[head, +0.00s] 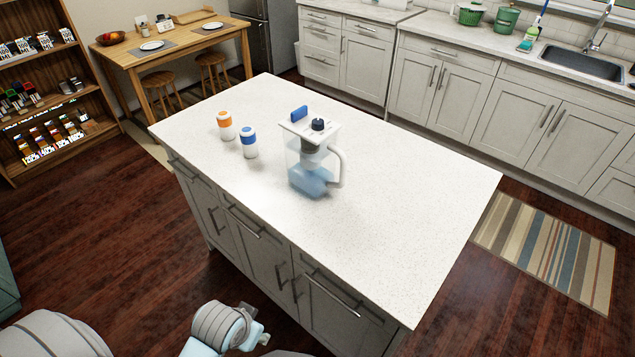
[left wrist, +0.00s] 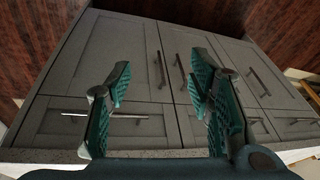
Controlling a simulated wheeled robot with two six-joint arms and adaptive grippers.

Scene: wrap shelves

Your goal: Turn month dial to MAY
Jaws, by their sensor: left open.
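A clear water pitcher (head: 311,160) with a white lid and white handle stands upright on the white island counter (head: 400,220), with bluish water in its lower part. A dark blue round knob (head: 318,124) sits on its lid, and a blue flap (head: 299,114) stands at the lid's far left edge. No month lettering can be read, so I cannot tell which month is set. My left gripper (left wrist: 160,80) is open and empty in the left wrist view, in front of the grey cabinet fronts, away from the pitcher. My right gripper is not in view.
An orange-banded white bottle (head: 226,127) and a blue-banded white bottle (head: 249,143) stand left of the pitcher. The counter's right half is clear. Cabinet handles (head: 332,295) stick out on the island's near side. A striped rug (head: 548,250) lies right of the island.

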